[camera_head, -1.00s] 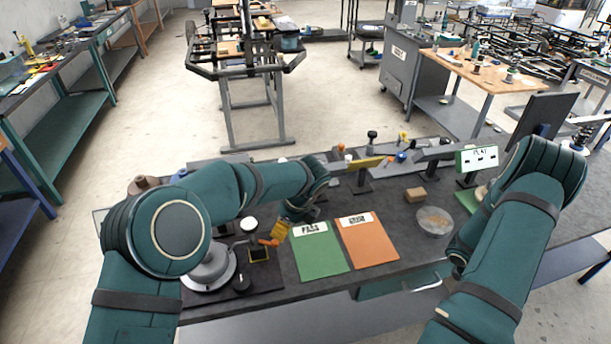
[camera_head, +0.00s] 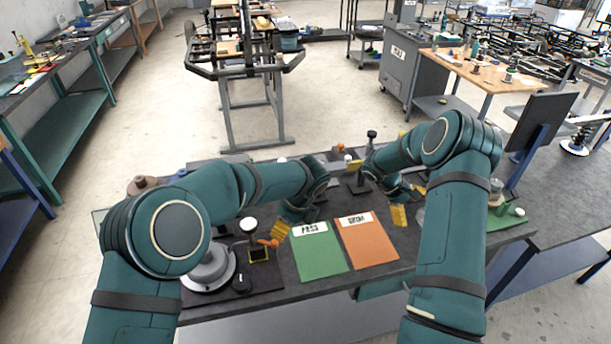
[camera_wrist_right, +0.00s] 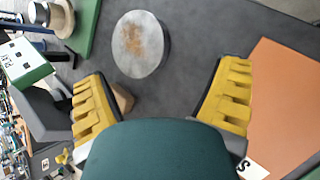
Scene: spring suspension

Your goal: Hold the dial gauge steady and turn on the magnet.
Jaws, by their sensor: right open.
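What looks like the dial gauge (camera_head: 249,224), with a round white face, stands at the left of the bench. Below it is a small black block with a yellow edge (camera_head: 258,254), perhaps the magnet base; its switch is too small to make out. My left gripper (camera_head: 279,231) has its yellow fingers just right of the gauge, close to an orange part (camera_head: 268,242); whether they touch or grip it is unclear. My right gripper (camera_head: 409,202) is open and empty above the bench, right of the orange sheet. Its spread yellow fingers show in the right wrist view (camera_wrist_right: 161,85).
A green sheet (camera_head: 320,254) and an orange sheet (camera_head: 367,246) lie flat mid-bench. A round grey base (camera_head: 210,270) and black knob (camera_head: 241,283) stand left. Fixtures line the back edge.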

